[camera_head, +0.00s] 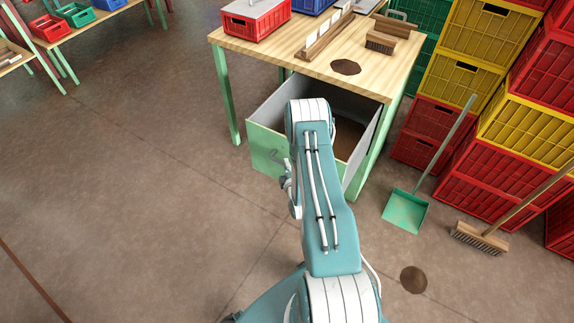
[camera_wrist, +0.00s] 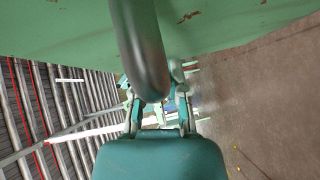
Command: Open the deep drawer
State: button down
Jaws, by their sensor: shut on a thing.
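The deep drawer (camera_head: 265,150) stands pulled out from under the wooden-topped table (camera_head: 350,70). Its front is green, its side walls are grey and its brown inside shows. In the wrist view the green drawer front (camera_wrist: 225,30) fills the top, with a thick grey bar handle (camera_wrist: 146,50) across it. My gripper (camera_wrist: 160,100) is shut on this handle; the exact contact is partly hidden behind the bar. In the head view my arm covers part of the drawer, and my gripper (camera_head: 287,182) shows only partly at the front.
Stacked red and yellow crates (camera_head: 455,80), a green dustpan (camera_head: 406,210) and a broom (camera_head: 480,240) stand at the right. The floor to the left is clear.

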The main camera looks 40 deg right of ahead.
jog(key=shift+s+a+f, duration=0.2)
jog(key=shift+a+f, duration=0.05)
jog(key=c, duration=0.6)
grip_release()
jog(key=shift+c, duration=0.2)
jog(key=shift+w+r, duration=0.1)
jog(key=shift+d, duration=0.1)
jog(key=v, duration=1.2)
